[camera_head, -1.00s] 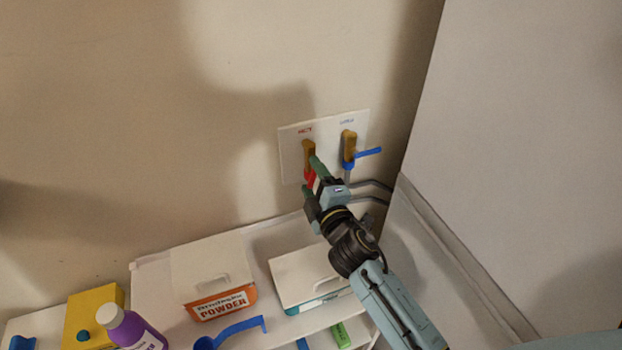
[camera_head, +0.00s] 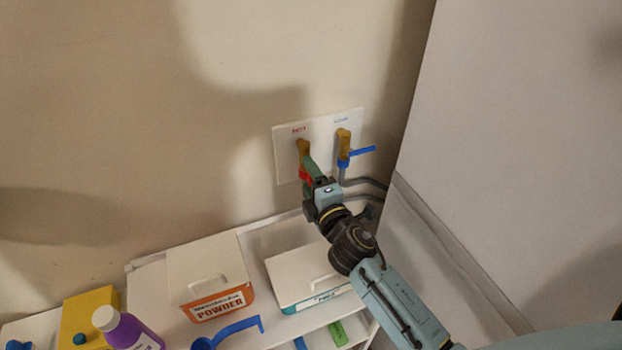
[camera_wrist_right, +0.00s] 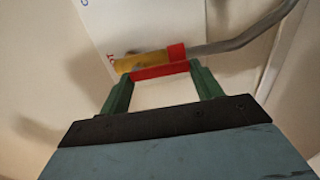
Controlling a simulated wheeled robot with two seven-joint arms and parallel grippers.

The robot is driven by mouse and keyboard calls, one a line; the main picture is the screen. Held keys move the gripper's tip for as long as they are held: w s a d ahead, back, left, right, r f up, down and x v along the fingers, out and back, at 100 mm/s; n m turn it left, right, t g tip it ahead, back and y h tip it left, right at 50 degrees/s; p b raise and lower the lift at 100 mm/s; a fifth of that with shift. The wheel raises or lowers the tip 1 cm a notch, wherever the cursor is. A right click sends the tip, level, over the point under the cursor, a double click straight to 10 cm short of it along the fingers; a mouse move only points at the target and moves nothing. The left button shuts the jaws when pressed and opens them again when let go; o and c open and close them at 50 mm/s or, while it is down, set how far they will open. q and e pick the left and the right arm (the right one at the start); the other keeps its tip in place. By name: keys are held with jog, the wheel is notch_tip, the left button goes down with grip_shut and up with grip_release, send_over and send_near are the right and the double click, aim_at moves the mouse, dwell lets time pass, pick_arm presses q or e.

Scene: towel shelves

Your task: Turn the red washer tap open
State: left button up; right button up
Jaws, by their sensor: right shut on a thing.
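The red washer tap is the left one on the white wall plate (camera_head: 288,165), under the red "HOT" print. Its brass body (camera_head: 303,147) shows above my fingers, and its red handle (camera_head: 304,176) is partly hidden by them. In the right wrist view the red handle (camera_wrist_right: 160,71) spans between the two green fingers, beside the brass body (camera_wrist_right: 140,61). My right gripper (camera_head: 309,172) is at the tap, shut on the red handle. My left gripper is not in view.
A brass tap with a blue lever (camera_head: 360,152) sits close on the right. Grey hoses (camera_head: 368,184) run below it to the right. A large pale panel (camera_head: 510,150) stands at the right. Powder box (camera_head: 215,285), white-lidded box (camera_head: 305,275), blue scoop (camera_head: 235,330) and purple bottle (camera_head: 125,328) stand below.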

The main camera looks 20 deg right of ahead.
jog(key=o, duration=1)
jog(key=shift+s, duration=0.1)
jog(key=shift+s+d+b, duration=0.2)
jog(key=shift+s+b, duration=0.9)
jog(key=shift+s, duration=5.55)
